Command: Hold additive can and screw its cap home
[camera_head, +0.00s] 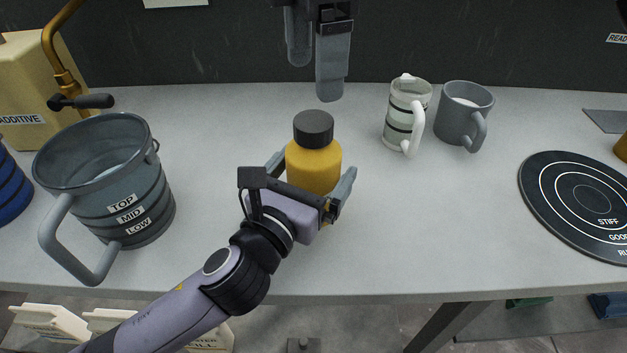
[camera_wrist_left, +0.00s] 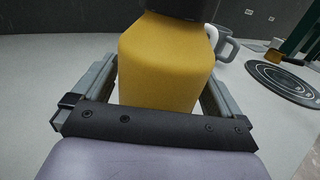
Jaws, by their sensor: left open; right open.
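The additive can (camera_head: 314,167) is a yellow bottle standing upright on the grey table. Its black cap (camera_head: 313,128) sits on top; whether it is tight I cannot tell. My left gripper (camera_head: 312,172) is open, with one finger on each side of the can's body. In the left wrist view the can (camera_wrist_left: 165,62) stands between the fingers, with a gap visible at each side, and the cap (camera_wrist_left: 180,8) is cut off by the top edge. My right gripper (camera_head: 315,75) is open and empty, pointing down above and behind the cap, apart from it.
A grey jug marked TOP, MID, LOW (camera_head: 112,185) stands left. Behind it is a tan ADDITIVE container (camera_head: 35,85) with a brass spout. A striped white mug (camera_head: 405,112) and grey mug (camera_head: 462,112) stand right, beyond which lies a black ringed disc (camera_head: 580,200).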

